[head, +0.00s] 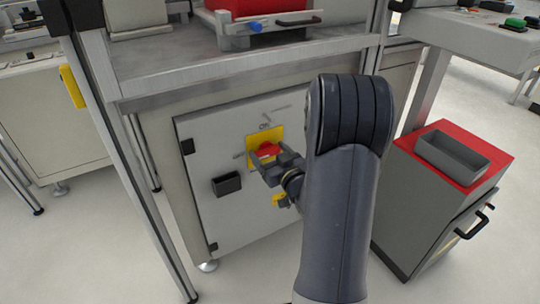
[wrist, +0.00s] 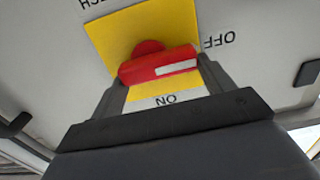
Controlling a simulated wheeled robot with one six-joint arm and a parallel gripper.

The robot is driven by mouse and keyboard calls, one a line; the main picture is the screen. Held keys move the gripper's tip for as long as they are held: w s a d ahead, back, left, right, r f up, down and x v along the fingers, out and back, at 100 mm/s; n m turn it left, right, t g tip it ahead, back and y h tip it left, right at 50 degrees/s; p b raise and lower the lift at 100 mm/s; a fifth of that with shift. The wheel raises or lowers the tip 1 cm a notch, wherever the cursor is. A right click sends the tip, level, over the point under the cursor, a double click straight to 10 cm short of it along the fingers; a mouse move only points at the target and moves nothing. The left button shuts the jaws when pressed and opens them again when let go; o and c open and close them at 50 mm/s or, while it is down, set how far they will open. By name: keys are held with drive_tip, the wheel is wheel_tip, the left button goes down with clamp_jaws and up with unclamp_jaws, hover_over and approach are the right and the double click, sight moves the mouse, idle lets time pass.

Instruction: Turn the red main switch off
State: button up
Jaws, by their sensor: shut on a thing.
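The red main switch handle (head: 268,150) sits on a yellow plate (head: 252,136) on the grey cabinet door. My gripper (head: 274,165) is at the switch, shut on the red handle, with one finger at each end of it. In the wrist view the handle (wrist: 150,68) lies nearly level between the fingers, slightly tilted. A white stripe runs along its right half, towards the OFF lettering (wrist: 217,41). The ON lettering (wrist: 166,100) is below the handle in this upside-down view. In the head view, ON is above the plate.
The cabinet door (head: 215,205) has a black handle (head: 227,184) left of the switch. A workbench (head: 170,75) overhangs above. A grey drawer unit with a red top (head: 478,170) stands at right, and a bench leg (head: 130,150) at left.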

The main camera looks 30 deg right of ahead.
drive_tip(key=o, duration=1)
drive_tip(key=s, duration=0.5)
drive_tip(key=s+p, duration=0.1)
drive_tip(key=s, duration=0.4)
drive_tip(key=shift+s+d+p, duration=0.2)
drive_tip(key=shift+s+p, duration=0.1)
drive_tip(key=shift+s, duration=0.1)
drive_tip(key=w, duration=0.3)
drive_tip(key=w+b, duration=0.1)
drive_tip(key=w, duration=0.7)
drive_tip(key=shift+a+r, duration=0.1)
drive_tip(key=shift+a, duration=0.15)
drive_tip(key=shift+d+m+p, duration=0.1)
drive_tip(key=shift+m+p, duration=0.3)
drive_tip(key=shift+s+f+b, duration=0.1)
drive_tip(key=shift+f+b, duration=0.1)
drive_tip(key=shift+b, duration=0.35)
